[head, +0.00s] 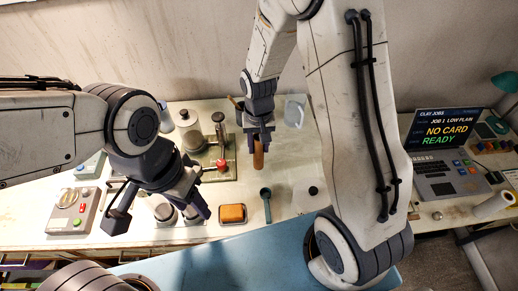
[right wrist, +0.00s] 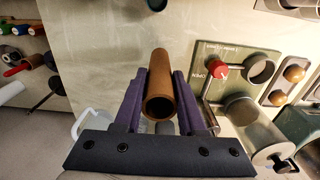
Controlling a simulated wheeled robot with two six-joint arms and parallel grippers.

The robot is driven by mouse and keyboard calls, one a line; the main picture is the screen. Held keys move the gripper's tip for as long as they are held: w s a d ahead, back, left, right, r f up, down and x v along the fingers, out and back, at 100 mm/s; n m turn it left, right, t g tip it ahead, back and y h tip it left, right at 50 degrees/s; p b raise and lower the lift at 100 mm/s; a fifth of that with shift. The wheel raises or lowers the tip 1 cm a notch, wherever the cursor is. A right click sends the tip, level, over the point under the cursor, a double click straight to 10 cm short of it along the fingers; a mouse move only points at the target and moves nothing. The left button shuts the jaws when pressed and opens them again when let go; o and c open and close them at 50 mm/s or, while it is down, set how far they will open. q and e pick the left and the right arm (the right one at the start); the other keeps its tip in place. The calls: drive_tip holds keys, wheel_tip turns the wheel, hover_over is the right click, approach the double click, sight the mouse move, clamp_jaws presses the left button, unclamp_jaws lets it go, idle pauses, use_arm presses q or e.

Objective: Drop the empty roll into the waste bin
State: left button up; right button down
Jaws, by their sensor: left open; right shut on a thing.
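The empty roll (head: 258,155) is a brown cardboard tube. My right gripper (head: 258,132) is shut on it and holds it upright over the bench. In the right wrist view the roll (right wrist: 158,85) sits between both purple fingers, its open end toward the camera. My left gripper (head: 158,213) is open and empty, over the bench at the left. No marked waste bin shows. A pale, see-through container (head: 295,110) stands right of the roll toward the wall; I cannot tell if it is the bin. It also shows in the right wrist view (right wrist: 88,126).
A green board with a red knob (head: 221,165) lies left of the roll.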

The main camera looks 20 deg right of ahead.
drive_tip(key=shift+f+p, duration=0.3)
drive_tip(key=shift+f, duration=1.25)
drive_tip(key=shift+f, duration=0.1)
drive_tip(key=shift+c, duration=2.4)
unclamp_jaws()
drive_tip(key=shift+s, duration=0.1)
